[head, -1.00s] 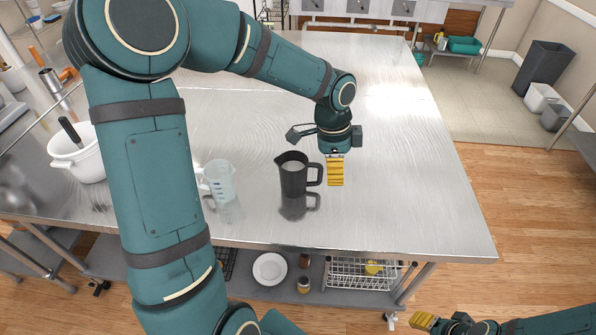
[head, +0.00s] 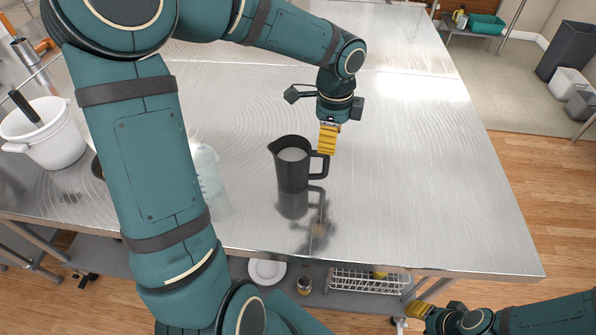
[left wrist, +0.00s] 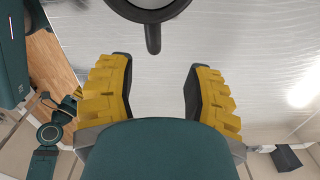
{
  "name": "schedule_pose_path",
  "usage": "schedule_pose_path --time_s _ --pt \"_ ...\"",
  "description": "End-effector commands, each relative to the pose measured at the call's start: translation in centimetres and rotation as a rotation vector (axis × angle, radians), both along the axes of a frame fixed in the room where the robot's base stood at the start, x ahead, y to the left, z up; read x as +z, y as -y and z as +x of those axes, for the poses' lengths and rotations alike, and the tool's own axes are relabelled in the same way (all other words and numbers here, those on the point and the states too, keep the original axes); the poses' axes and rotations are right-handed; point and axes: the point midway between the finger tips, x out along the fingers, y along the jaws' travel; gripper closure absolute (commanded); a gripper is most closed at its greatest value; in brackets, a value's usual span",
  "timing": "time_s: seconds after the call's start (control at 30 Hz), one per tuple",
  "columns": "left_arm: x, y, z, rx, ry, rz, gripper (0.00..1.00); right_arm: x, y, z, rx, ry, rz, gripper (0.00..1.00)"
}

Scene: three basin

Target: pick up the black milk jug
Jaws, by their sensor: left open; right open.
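The black milk jug (head: 291,172) stands upright on the steel table, white inside, with its handle on the right. In the left wrist view the jug (left wrist: 150,5) is at the top edge, its handle (left wrist: 153,38) pointing toward the space between my fingers. My left gripper (head: 327,140) is just behind and right of the jug near the handle, in the head view. In the left wrist view its yellow fingers (left wrist: 156,88) are wide apart with nothing between them. My right gripper (head: 420,310) is low at the bottom right, off the table's front edge, and empty.
A clear measuring cup (head: 206,168) stands left of the jug, partly hidden by my left arm. A white pot (head: 45,142) is at the far left. The steel table (head: 420,190) is clear to the right. A white plate (head: 266,271) lies on the lower shelf.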

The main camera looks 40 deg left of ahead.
Motion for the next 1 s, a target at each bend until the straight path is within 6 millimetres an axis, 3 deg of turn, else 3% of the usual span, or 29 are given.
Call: schedule_pose_path --time_s 0.1,0.47,0.73,1.0 --pt "-2.3 0.0 -0.1 -0.001 -0.003 -0.001 0.49 -0.7 0.0 -0.2 0.003 -0.003 0.001 0.53" --pt "-4.6 0.0 -0.3 0.0 -0.002 -0.001 0.49 -1.2 -0.1 -0.4 0.006 -0.008 0.002 0.53" --pt "-8.4 0.1 -1.0 -0.001 -0.002 -0.002 0.49 -2.5 -0.1 -0.6 0.012 -0.013 0.003 0.53" --pt "-8.9 0.1 -0.9 -0.001 0.0 -0.001 0.49 -2.5 -0.1 -0.6 0.011 -0.013 0.003 0.53"
